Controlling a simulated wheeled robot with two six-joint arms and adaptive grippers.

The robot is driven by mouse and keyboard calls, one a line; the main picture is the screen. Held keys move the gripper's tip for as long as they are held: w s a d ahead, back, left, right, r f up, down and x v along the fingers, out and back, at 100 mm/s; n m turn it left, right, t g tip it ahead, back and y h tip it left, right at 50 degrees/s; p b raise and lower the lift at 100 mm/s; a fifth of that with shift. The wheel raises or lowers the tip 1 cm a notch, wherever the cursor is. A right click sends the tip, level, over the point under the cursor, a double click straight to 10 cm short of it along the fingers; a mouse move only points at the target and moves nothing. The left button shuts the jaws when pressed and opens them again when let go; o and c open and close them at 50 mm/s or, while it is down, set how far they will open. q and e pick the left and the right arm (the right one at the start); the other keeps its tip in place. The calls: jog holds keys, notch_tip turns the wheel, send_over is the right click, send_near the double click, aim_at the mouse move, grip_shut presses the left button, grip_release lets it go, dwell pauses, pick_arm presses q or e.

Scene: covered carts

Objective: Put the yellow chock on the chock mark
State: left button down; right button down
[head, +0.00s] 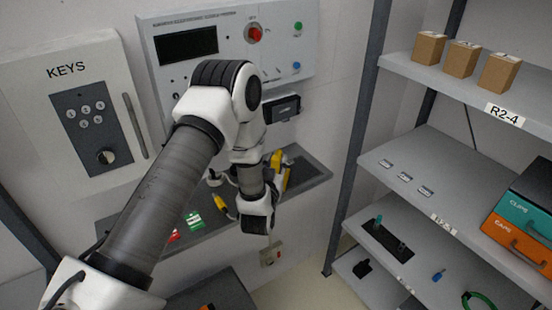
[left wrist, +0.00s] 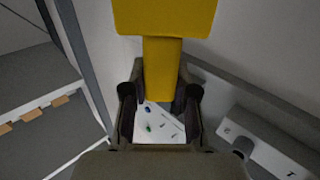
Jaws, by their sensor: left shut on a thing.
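My left gripper (left wrist: 160,102) is shut on the yellow chock (left wrist: 163,65), its fingers on either side of a narrow yellow stem. A broader yellow block sits at the top of the left wrist view. In the head view, yellow shows beside my left gripper (head: 276,178), above the grey ledge (head: 311,176), partly hidden by my wrist. I cannot tell whether the chock touches the ledge. I cannot make out the chock mark. My right gripper is not in view.
A smaller yellow item (head: 218,203) and a green card (head: 193,221) lie on the ledge. A control panel (head: 190,45) and a KEYS cabinet (head: 75,70) are on the wall behind. A shelf rack (head: 435,165) with boxes stands at right.

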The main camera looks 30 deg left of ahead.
pick_arm(q)
jog(key=shift+f+b, duration=0.3)
jog(key=shift+f, duration=0.05)
jog(key=c, duration=0.9)
grip_release()
jog(key=shift+r, duration=0.1)
